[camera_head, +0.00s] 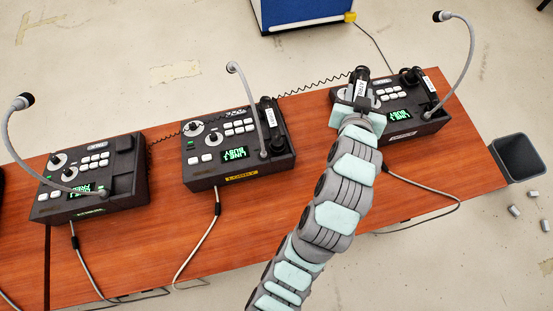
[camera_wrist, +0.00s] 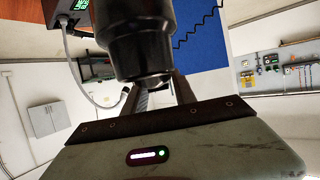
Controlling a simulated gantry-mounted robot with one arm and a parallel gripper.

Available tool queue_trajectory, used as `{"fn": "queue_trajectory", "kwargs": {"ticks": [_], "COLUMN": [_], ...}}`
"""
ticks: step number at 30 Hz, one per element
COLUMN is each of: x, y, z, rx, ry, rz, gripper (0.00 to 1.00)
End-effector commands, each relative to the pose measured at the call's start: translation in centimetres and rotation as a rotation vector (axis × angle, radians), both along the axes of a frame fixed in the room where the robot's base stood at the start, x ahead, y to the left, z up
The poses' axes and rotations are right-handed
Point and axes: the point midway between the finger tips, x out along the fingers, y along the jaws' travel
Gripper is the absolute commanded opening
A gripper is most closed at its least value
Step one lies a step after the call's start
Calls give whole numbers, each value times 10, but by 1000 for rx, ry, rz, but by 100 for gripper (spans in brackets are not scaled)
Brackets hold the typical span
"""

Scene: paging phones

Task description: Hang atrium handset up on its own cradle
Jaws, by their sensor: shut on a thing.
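My gripper (camera_head: 358,101) is shut on a black handset (camera_head: 360,83) with a white label, held over the left part of the right phone. The label is too small to read. In the wrist view, the handset (camera_wrist: 140,40) fills the upper middle, between my gripper's fingers (camera_wrist: 158,92). A coiled cord (camera_head: 310,86) runs from it leftward behind the middle phone (camera_head: 213,175) to the left phone (camera_head: 62,208). The left phone's cradle (camera_head: 123,165) is empty. The middle phone has its own handset (camera_head: 270,125) on it. The right phone (camera_head: 415,126) also has a handset (camera_head: 412,78) on it.
Gooseneck microphones rise from the left (camera_head: 8,125), middle (camera_head: 245,95) and right (camera_head: 470,60) phones. Grey cables hang off the front edge of the wooden table (camera_head: 330,215). A dark bin (camera_head: 521,158) stands at the right, and a blue box (camera_head: 300,12) stands behind.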

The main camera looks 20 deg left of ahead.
Motion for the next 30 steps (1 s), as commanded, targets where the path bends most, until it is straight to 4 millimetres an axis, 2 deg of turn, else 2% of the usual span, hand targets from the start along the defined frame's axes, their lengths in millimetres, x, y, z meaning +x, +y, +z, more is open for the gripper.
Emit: {"fn": "queue_trajectory", "kwargs": {"ticks": [1,3,6,12,17,30], "x": [-12,-26,-44,-64,-67,-67], "y": [8,20,36,55,58,58], "z": [-40,-70,-101,-131,-153,-249], "rx": [-2,-1,-1,2,2,0], "ry": [9,10,6,-1,-3,1], "rz": [22,58,98,147,154,154], "gripper": [0,0,0,0,0,0]}}
